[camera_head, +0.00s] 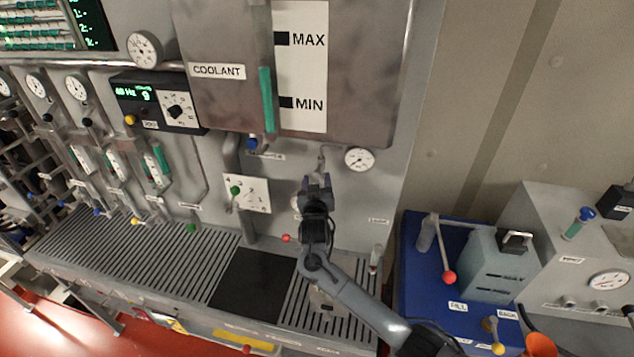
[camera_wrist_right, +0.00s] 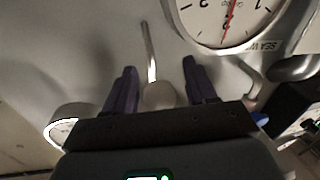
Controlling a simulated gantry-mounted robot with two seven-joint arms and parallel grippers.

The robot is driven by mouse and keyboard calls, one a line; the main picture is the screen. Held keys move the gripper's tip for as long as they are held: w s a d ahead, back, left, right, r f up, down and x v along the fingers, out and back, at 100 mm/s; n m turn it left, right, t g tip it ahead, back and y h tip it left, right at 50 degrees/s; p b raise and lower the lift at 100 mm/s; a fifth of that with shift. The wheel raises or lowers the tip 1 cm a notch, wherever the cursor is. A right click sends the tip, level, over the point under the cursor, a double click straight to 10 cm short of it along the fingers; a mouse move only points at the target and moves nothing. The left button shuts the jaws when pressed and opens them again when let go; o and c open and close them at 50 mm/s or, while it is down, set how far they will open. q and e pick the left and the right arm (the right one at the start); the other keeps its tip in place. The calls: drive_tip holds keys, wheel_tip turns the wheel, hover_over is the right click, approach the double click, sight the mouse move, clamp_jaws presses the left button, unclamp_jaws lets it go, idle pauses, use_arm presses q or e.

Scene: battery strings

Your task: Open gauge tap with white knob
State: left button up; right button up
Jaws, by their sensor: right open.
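The tap's white knob (camera_wrist_right: 159,96) sits at the end of a thin metal lever (camera_wrist_right: 149,50) in the right wrist view. My right gripper (camera_wrist_right: 160,78) is open, with one dark finger on each side of the knob; I cannot tell whether either finger touches it. In the head view my right gripper (camera_head: 315,184) is up against the grey panel, just below and left of a round gauge (camera_head: 359,159), and it hides the knob. A large gauge (camera_wrist_right: 225,22) with a red needle fills the top right of the wrist view. My left gripper is not in view.
The coolant tank (camera_head: 222,100) hangs above the gripper. A white plate with a green-knobbed valve (camera_head: 236,190) is to its left, and a red knob (camera_head: 286,238) is below left. A slatted shelf (camera_head: 120,255) runs underneath. A blue bench (camera_head: 425,290) stands at right.

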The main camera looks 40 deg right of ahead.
drive_tip(key=shift+c, duration=0.5)
